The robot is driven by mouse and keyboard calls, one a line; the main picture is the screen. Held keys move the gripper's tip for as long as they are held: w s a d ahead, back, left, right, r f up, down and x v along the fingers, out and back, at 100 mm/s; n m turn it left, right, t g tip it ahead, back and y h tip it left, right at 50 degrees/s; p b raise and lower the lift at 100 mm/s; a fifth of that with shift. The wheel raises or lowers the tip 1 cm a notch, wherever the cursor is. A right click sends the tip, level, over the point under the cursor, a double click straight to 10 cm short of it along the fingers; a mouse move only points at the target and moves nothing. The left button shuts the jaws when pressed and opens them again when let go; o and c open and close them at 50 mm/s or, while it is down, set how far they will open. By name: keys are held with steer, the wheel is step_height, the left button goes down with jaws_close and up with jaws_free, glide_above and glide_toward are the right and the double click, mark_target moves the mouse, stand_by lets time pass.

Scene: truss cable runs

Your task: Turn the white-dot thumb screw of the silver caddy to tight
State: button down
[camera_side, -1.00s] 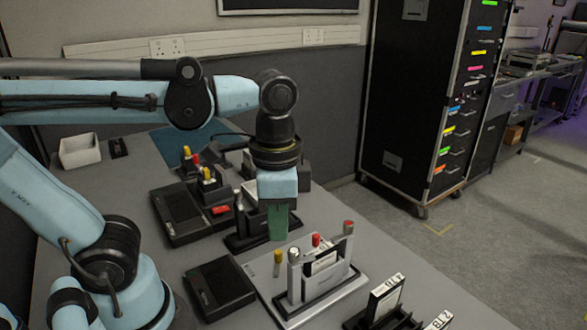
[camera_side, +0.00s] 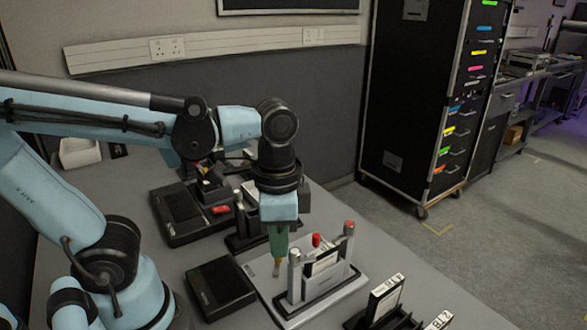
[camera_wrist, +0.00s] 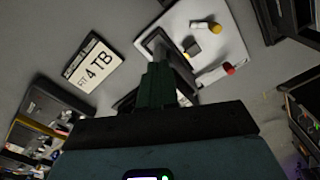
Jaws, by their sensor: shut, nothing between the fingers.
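The silver caddy (camera_side: 338,292) stands on the table in the side view, with a card-like drive in its slot. A post with a whitish top (camera_side: 295,256) stands at its left end and a red-topped post (camera_side: 349,229) at its right end. My gripper (camera_side: 278,257) is shut and empty, pointing down, with its green fingers just above or at a yellowish peg (camera_side: 277,270) beside the whitish-topped post. I cannot tell whether they touch. In the wrist view the caddy (camera_wrist: 238,55) shows beyond my fingers (camera_wrist: 160,72), with a yellow-ended and a red-ended peg. No white dot is clearly readable.
A black box (camera_side: 221,289) lies left of the caddy. A drive labelled TB (camera_side: 384,298) stands in a black holder at front right. Another black unit (camera_side: 180,210) and dark caddies stand behind. A wheeled black rack (camera_side: 410,100) stands beyond the table.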

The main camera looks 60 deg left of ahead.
steer(key=shift+w+d, duration=0.1)
steer(key=shift+w, duration=0.05)
steer(key=shift+d, duration=0.25)
stand_by(0.4)
steer(key=shift+s+a, duration=0.1)
steer(key=shift+s, duration=0.15)
step_height(320, 180, up, 6)
steer(key=shift+s+a, duration=0.15)
steer(key=shift+s, duration=0.1)
stand_by(0.4)
